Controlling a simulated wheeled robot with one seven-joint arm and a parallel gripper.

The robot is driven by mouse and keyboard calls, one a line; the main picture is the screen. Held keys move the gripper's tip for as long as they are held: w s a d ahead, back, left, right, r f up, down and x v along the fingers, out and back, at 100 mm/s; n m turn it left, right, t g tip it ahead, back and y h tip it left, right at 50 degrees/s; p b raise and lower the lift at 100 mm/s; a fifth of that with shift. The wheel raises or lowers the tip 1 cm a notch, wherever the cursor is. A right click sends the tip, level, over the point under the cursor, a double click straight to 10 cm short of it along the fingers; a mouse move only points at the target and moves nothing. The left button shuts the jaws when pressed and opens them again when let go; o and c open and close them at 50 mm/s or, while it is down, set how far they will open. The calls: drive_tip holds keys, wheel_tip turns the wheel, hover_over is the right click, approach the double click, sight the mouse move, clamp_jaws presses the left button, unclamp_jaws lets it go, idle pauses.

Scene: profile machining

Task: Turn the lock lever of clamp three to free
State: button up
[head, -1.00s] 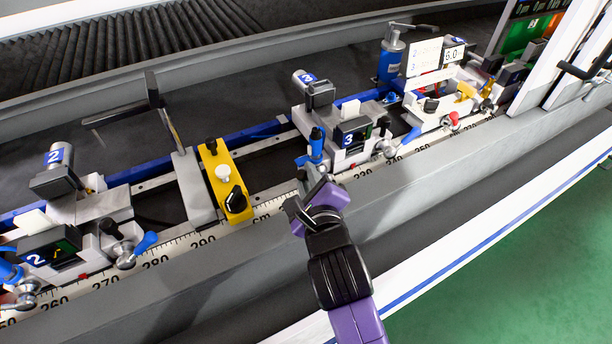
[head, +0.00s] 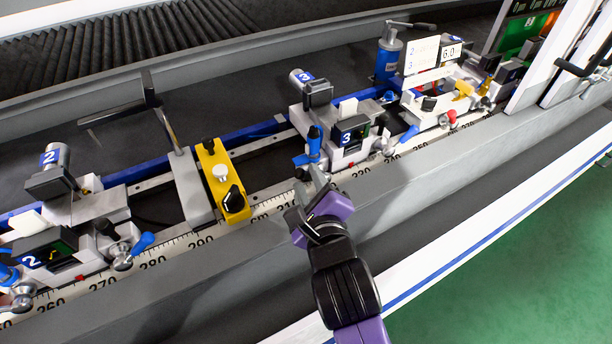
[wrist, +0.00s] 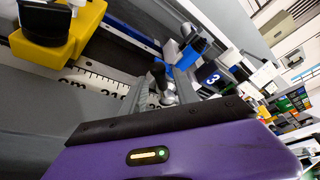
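Clamp three (head: 352,133) stands on the scaled rail right of centre in the head view, with a "3" on its dark display. An upright blue lever (head: 313,142) is on its left side, and a second blue lever (head: 410,132) tilts outward on its right. My gripper (head: 316,182) is just in front of and below the left lever and hides part of its base. In the wrist view the clamp (wrist: 210,77), a blue lever (wrist: 190,53) and a black knob on a silver hub (wrist: 168,98) show beyond my purple gripper body. The fingers' opening and any contact are unclear.
A yellow block with a black knob (head: 233,200) sits left of my gripper on the rail. Clamp two (head: 60,245) is further left. A blue cylinder (head: 388,62) and a white sign stand behind right. The grey front ledge (head: 430,170) is clear.

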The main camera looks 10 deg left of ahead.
drive_tip(key=v, duration=0.5)
drive_tip(key=shift+b, duration=0.3)
